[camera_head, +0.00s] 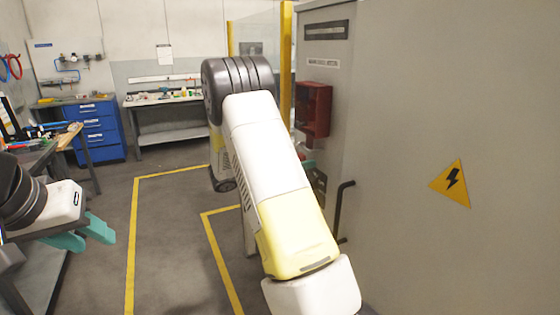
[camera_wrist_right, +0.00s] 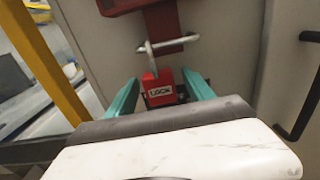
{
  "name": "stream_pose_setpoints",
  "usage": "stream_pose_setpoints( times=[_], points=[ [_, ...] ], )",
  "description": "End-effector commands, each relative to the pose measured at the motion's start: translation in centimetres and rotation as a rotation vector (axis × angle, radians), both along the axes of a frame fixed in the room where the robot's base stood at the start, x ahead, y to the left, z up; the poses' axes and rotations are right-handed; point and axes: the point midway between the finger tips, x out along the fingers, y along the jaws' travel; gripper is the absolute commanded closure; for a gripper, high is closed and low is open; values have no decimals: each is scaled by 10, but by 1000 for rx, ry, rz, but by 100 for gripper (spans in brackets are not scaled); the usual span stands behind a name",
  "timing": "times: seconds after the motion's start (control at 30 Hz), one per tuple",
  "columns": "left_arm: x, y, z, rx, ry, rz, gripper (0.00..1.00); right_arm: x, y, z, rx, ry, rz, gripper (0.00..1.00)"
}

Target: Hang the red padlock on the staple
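The red padlock (camera_wrist_right: 158,88), with a white label, is upright between the teal fingers of my right gripper (camera_wrist_right: 160,90) in the right wrist view. Small gaps show between the fingers and the padlock's sides, so the gripper looks open around it. The padlock's metal shackle rises to the metal staple (camera_wrist_right: 178,43) on a red plate and appears to meet it; whether it is threaded through is unclear. In the head view my right arm hides the padlock and most of that gripper. My left gripper (camera_head: 84,236) is open and empty at the lower left.
A red box (camera_head: 313,108) is mounted on the grey cabinet (camera_head: 400,90). A black handle (camera_head: 341,205) sticks out below it, and a yellow post (camera_head: 286,60) stands behind. A workbench (camera_head: 65,140) is at the left.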

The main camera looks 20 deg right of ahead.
Motion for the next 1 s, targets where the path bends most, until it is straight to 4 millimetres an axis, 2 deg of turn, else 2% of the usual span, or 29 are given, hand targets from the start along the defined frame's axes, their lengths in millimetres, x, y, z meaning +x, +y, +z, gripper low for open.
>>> stream_pose_setpoints(
  times=[0.17, 0.27, 0.5, 0.7, 0.87, 1.0],
  points=[
    [0, 0, 0, 0, 0, 0, 64, 0, 2, 0, 1, 0, 1, 39],
    [0, 0, 0, 0, 0, 0, 64, 0, 10, 0, 1, 0, 2, 39],
    [0, 0, 0, 0, 0, 0, 64, -3, 51, 0, 0, 0, 3, 39],
    [0, 0, 0, 0, 0, 0, 64, -5, 74, 0, 0, 0, 1, 39],
    [0, 0, 0, 0, 0, 0, 64, -7, 78, 0, 7, -3, -3, 39],
    [0, 0, 0, 0, 0, 0, 64, -27, 66, 3, 108, -53, -54, 39]
  ],
)
